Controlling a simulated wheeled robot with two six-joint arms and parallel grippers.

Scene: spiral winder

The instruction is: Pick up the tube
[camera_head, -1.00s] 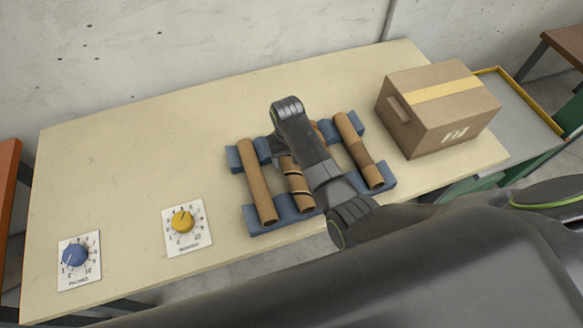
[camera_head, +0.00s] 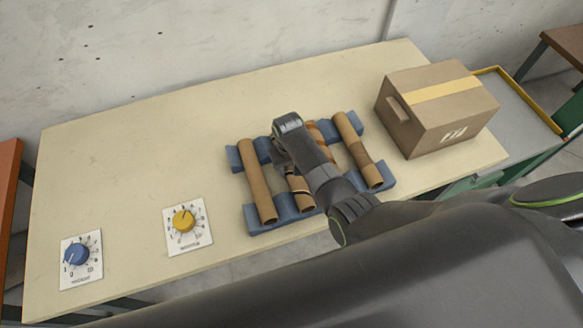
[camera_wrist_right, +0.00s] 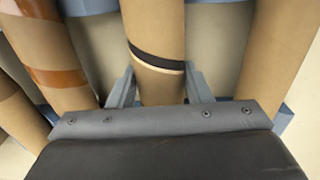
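Several brown cardboard tubes lie side by side on a blue rack (camera_head: 258,222) on the table. The tube with a black stripe (camera_head: 304,200), second from left, is partly hidden under my right arm. In the right wrist view this striped tube (camera_wrist_right: 160,85) runs between the two fingers of my right gripper (camera_wrist_right: 160,82). The fingers are open, one on each side of it, near the stripe; I cannot tell if they touch it. In the head view the right gripper (camera_head: 284,157) is low over the rack, its fingertips hidden. My left gripper is not in view.
A plain tube (camera_head: 257,182) lies at the left and an orange-banded tube (camera_wrist_right: 55,78) beside the striped one. A cardboard box (camera_head: 435,108) stands at the right. Yellow (camera_head: 184,220) and blue (camera_head: 76,254) dials are at front left. The table's back left is clear.

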